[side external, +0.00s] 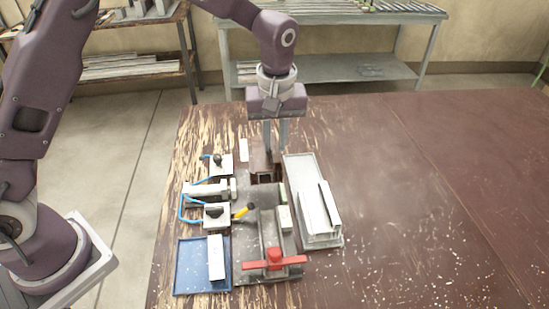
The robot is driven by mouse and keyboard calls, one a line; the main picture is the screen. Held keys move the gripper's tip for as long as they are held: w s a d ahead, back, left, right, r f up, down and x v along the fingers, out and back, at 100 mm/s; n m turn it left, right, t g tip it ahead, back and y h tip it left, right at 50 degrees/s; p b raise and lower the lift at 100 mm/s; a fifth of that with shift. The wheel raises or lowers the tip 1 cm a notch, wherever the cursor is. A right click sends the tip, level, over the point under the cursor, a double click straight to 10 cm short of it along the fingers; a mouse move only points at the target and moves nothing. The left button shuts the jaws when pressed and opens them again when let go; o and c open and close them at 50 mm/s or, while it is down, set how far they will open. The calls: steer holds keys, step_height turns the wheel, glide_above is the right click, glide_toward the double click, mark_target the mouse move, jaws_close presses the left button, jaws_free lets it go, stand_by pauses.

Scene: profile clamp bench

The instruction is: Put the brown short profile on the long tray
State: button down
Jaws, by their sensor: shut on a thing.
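The brown short profile (264,170) is a dark brown hollow piece with its open end facing the camera. My gripper (275,148) points down at it from behind, with its fingers shut on it. The profile is at the far end of the grey clamp plate; I cannot tell whether it touches the plate or hangs just above it. The long tray (296,170) is pale grey and lies just right of the plate and the profile.
White blocks and blue hoses are at left. A blue tray (190,265) holds a white piece (216,257). The table's right side is clear.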

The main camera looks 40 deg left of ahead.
steer(key=shift+w+r, duration=0.3)
steer(key=shift+r, duration=0.15)
steer(key=w+d+f, duration=0.3)
steer(key=w+d, duration=0.1)
steer(key=w, duration=0.7)
steer(key=shift+s+d+f, duration=0.1)
steer(key=shift+f, duration=1.6)
steer(key=shift+s+d+f, duration=0.1)
steer(key=shift+f, duration=1.55)
steer(key=c, duration=1.3)
jaws_free()
steer(key=shift+o, duration=0.2)
steer(key=shift+r, duration=0.1)
